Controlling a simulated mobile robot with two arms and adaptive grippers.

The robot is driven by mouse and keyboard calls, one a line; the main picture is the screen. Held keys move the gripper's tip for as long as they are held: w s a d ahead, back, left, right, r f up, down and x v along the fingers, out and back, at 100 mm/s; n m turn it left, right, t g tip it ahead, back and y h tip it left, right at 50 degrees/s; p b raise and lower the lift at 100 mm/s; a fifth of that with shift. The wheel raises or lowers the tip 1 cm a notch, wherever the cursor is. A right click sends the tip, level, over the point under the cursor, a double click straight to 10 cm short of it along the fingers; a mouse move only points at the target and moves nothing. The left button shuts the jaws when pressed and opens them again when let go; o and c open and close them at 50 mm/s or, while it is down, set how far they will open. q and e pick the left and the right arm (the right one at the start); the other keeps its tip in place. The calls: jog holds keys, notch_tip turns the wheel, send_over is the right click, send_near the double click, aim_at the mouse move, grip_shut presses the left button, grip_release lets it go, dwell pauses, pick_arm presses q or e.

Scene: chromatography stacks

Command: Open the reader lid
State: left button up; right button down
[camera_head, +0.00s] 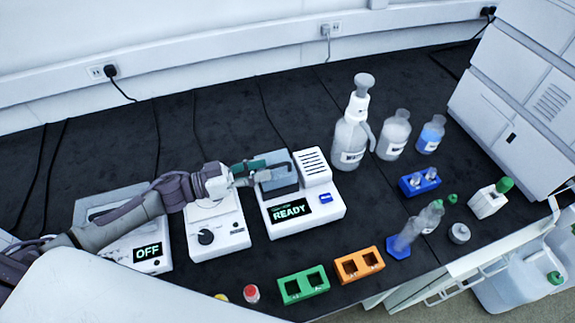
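The reader is a white box (330,212) with a dark display that says READY and a blue button on its front. Its grey-blue lid (279,156) is on the left part of its top. Its hinge and exact angle are hard to tell. My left arm comes in from the left, above two other devices. My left gripper (266,174) is at the lid's left and front side, with its dark fingers overlapping the lid. Whether they touch or grip it is too small to tell. My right gripper is not in view.
A wash bottle (350,140) stands close behind right. A green block (303,284) and an orange block (359,265) lie in front. Bottles and a blue rack (420,184) are right.

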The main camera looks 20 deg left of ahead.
aim_at(288, 164)
pick_arm(q)
jog(key=shift+w+f, duration=0.15)
jog(key=shift+f, duration=0.15)
jog(key=shift+w+d+r, duration=0.1)
jog(key=shift+w+d, duration=0.05)
jog(key=shift+d, duration=0.05)
jog(key=p+x, duration=0.1)
jog(key=x, duration=0.6)
jog(key=shift+p, duration=0.4)
grip_shut()
